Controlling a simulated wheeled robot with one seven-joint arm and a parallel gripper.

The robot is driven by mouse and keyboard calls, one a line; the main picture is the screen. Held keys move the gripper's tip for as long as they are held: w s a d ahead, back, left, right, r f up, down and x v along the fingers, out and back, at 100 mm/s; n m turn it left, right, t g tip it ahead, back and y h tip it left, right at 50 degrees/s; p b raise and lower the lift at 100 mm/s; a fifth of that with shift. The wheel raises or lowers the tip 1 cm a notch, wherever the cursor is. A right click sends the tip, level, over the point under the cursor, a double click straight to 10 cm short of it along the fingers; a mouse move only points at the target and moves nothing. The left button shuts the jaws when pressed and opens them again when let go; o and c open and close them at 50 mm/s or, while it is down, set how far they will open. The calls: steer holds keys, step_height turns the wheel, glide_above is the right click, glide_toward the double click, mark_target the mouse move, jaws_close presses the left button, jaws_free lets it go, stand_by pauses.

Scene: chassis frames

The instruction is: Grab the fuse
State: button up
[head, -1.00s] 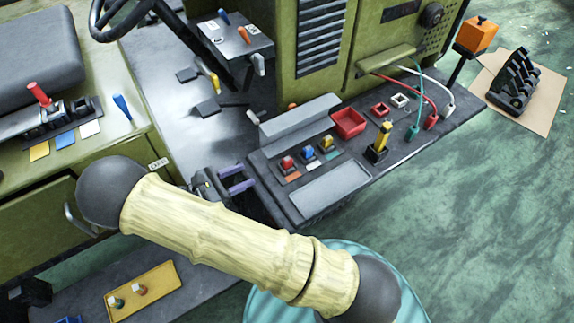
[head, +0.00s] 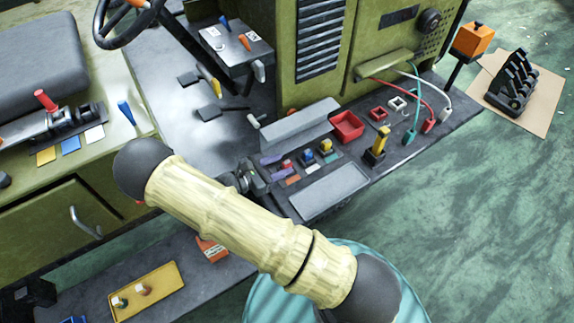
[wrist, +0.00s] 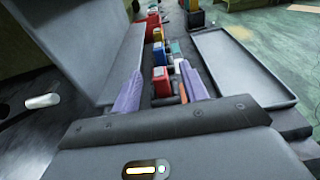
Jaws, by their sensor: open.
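Three small fuse-like blocks stand in a row on the dark deck: a red one (head: 287,165), a blue one (head: 308,157) and a yellow one (head: 326,147). In the wrist view the red block (wrist: 161,78) is nearest, with the blue block (wrist: 160,53) and the yellow block (wrist: 157,35) behind it. My gripper (head: 275,167) is open, its purple fingers pointing along the row. In the wrist view my gripper (wrist: 161,88) has one finger on either side of the red block. I cannot tell whether either finger touches it.
A raised grey cover (head: 298,122) runs along the left of the row, and a shallow grey tray (head: 330,190) lies to the right. Beyond are a red bin (head: 347,126) and a yellow-handled lever (head: 379,143). A yellow tray (head: 170,276) with small parts sits lower left.

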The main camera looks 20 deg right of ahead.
steer(key=shift+w, duration=0.1)
steer(key=x, duration=0.1)
steer(key=p+x, duration=0.1)
steer(key=x, duration=0.3)
steer(key=shift+f, duration=0.4)
jaws_close()
